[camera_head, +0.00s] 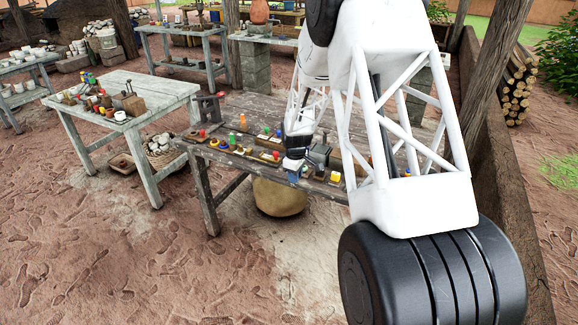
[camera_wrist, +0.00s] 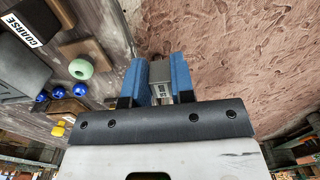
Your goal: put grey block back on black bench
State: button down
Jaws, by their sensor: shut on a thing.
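My gripper (camera_wrist: 162,68) has blue fingers and is shut on a small grey block (camera_wrist: 181,77) with a white label, whose text is too small to read surely. The dark weathered bench (camera_wrist: 112,18) lies to the left of the fingers in the wrist view, with bare ground to the right, so the block is near the bench's edge. In the head view the dark bench (camera_head: 204,160) stands in the middle, and my gripper (camera_head: 294,170) is at its front edge. The held block cannot be made out clearly there.
Another table (camera_head: 145,91) stands at left.

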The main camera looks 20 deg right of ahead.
jog(key=w, duration=0.4)
jog(key=w+d+f, duration=0.1)
jog(key=w, duration=0.3)
jog(key=w+d, duration=0.1)
jog(key=w, duration=0.4)
jog(key=shift+w+f, duration=0.1)
jog(key=shift+f, duration=0.05)
jog(key=shift+f, duration=0.1)
jog(key=shift+f, duration=1.65)
jog(key=shift+f, duration=0.1)
jog(key=c, duration=1)
grip_release()
jog(key=shift+o, duration=0.2)
notch_tip(320, 180, up, 12)
